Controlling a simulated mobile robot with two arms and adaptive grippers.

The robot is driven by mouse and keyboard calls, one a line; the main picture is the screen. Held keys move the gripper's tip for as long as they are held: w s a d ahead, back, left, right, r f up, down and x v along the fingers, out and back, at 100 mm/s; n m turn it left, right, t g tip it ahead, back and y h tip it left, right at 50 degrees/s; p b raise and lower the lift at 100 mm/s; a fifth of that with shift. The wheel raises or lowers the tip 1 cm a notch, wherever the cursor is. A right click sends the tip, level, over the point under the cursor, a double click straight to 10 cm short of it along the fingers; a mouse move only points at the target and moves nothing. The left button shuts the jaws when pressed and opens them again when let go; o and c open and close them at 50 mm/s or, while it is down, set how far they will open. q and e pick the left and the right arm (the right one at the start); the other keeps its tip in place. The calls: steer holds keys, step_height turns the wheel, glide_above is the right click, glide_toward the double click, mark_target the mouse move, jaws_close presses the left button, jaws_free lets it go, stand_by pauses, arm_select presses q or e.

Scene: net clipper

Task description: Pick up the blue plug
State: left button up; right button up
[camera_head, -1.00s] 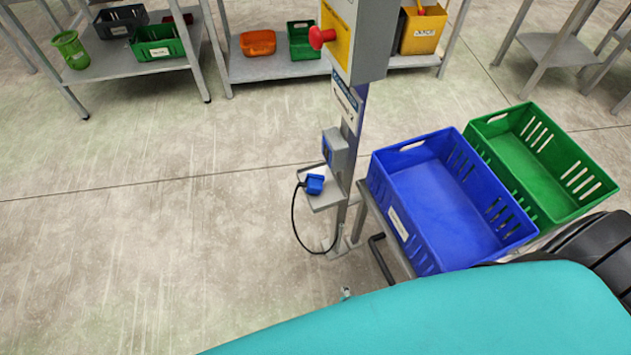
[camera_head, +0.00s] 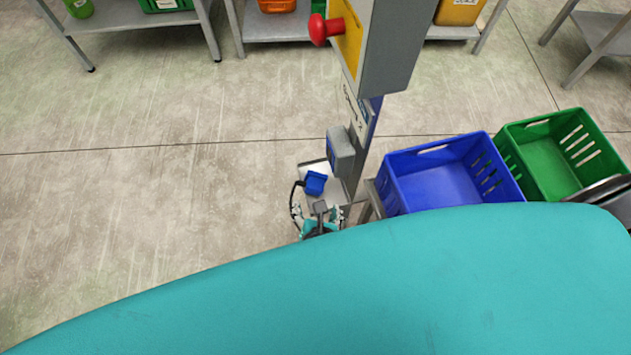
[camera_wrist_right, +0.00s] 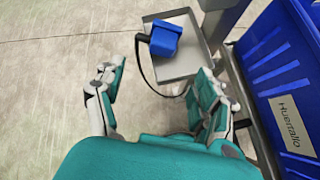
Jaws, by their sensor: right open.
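The blue plug (camera_head: 315,183) lies on a small grey tray (camera_head: 335,193) fixed to the grey post. Its black cable hangs over the tray's left side. In the right wrist view the plug (camera_wrist_right: 166,39) is beyond the fingertips, near the tray's left edge. My right gripper (camera_head: 320,212) is just in front of the tray. In the right wrist view the gripper (camera_wrist_right: 155,80) is open and empty, with its fingers wide apart and the plug between their lines but farther out. My left gripper is not in view.
The post carries a grey box with a red button (camera_head: 325,29) and a smaller grey socket box (camera_head: 341,151) beside the tray. A blue crate (camera_head: 445,185) and a green crate (camera_head: 560,160) stand to the right. The floor at left is clear.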

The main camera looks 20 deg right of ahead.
mark_target(315, 190)
steer(key=x, duration=0.5)
steer(key=shift+b, duration=0.3)
steer(key=shift+d+r+b+x, duration=0.1)
steer(key=shift+b+x, duration=0.05)
steer(key=shift+x, duration=0.75)
steer(key=shift+d+r+b+x, duration=0.1)
steer(key=shift+d+x, duration=0.05)
steer(key=shift+x, duration=0.75)
steer(key=shift+d+r+b+x, duration=0.1)
steer(key=shift+b+x, duration=0.05)
steer(key=shift+x, duration=0.75)
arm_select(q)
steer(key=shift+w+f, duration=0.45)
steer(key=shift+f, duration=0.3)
arm_select(e)
steer(key=shift+w, duration=0.15)
steer(key=shift+c, duration=0.4)
steer(key=c, duration=1.3)
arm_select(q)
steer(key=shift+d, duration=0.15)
arm_select(e)
steer(key=shift+r, duration=0.15)
